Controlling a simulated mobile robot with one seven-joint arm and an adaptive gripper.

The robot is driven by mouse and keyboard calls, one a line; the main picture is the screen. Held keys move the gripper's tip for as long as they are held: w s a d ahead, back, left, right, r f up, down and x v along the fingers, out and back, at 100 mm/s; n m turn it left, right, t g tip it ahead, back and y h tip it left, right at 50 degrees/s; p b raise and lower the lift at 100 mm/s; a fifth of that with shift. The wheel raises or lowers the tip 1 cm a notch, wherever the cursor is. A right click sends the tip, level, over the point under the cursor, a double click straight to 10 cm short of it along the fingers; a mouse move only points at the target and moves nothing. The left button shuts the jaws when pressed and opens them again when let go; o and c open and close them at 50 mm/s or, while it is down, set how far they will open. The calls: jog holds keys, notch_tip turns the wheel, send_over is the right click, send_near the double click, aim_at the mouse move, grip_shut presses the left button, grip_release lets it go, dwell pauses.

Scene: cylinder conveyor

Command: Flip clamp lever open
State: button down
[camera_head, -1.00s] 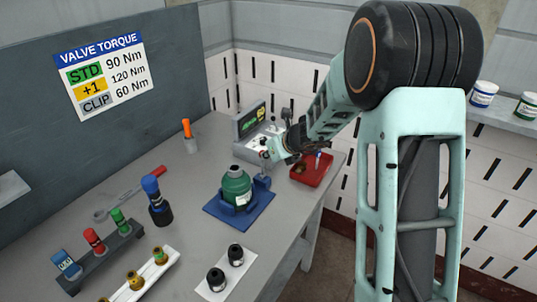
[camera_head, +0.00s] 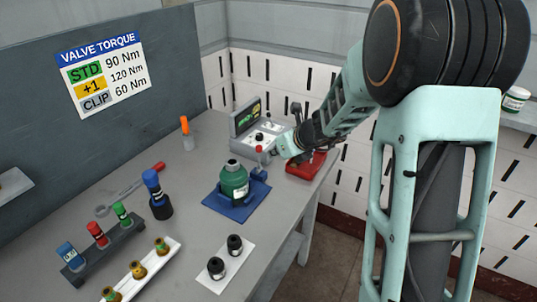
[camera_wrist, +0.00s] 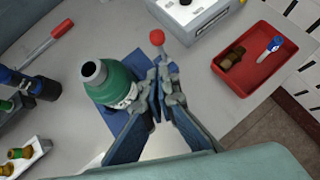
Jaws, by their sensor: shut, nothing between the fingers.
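The fingers hide the lower part of the lever. I cannot tell whether they touch it.
A red tray (camera_wrist: 262,83) with a brown part and a blue-topped part lies to the right. A grey box with a display (camera_head: 247,122) stands behind. A blue-and-black tool (camera_head: 157,195) and a socket rack (camera_head: 104,246) stand left. The front right table is partly clear.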

jog(key=v, duration=0.6)
jog(key=shift+p, duration=0.4)
jog(key=shift+w+r, duration=0.1)
